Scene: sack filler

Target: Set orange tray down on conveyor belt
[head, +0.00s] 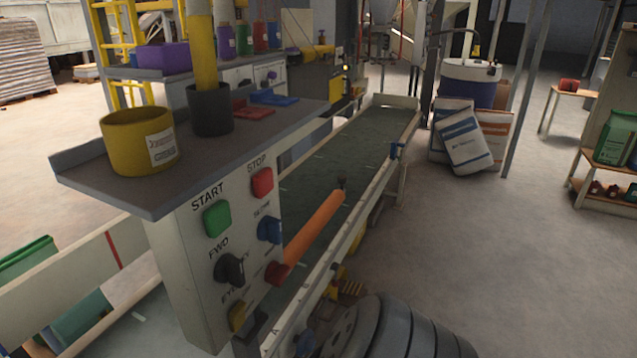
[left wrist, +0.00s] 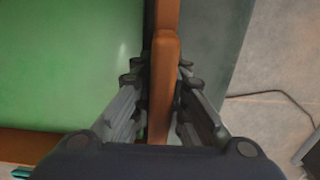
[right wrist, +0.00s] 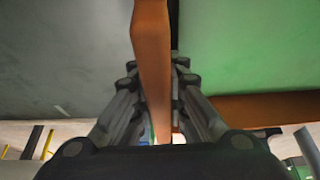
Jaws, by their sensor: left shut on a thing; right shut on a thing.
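In the left wrist view my left gripper (left wrist: 161,80) is shut on an orange tray wall (left wrist: 165,52), one finger on each side. In the right wrist view my right gripper (right wrist: 152,80) is shut on another wall of the orange tray (right wrist: 150,35). A smooth green surface fills the tray's inner side in both wrist views. The conveyor belt (head: 335,160) runs away diagonally in the head view. A grey surface like the belt lies outside the wall in the right wrist view. I cannot tell if the tray touches the belt.
The control panel (head: 222,270) with coloured buttons and its shelf (head: 215,160) hide part of the belt. A yellow pot (head: 137,140) stands on the shelf. An orange bar (head: 315,226) slants over the belt.

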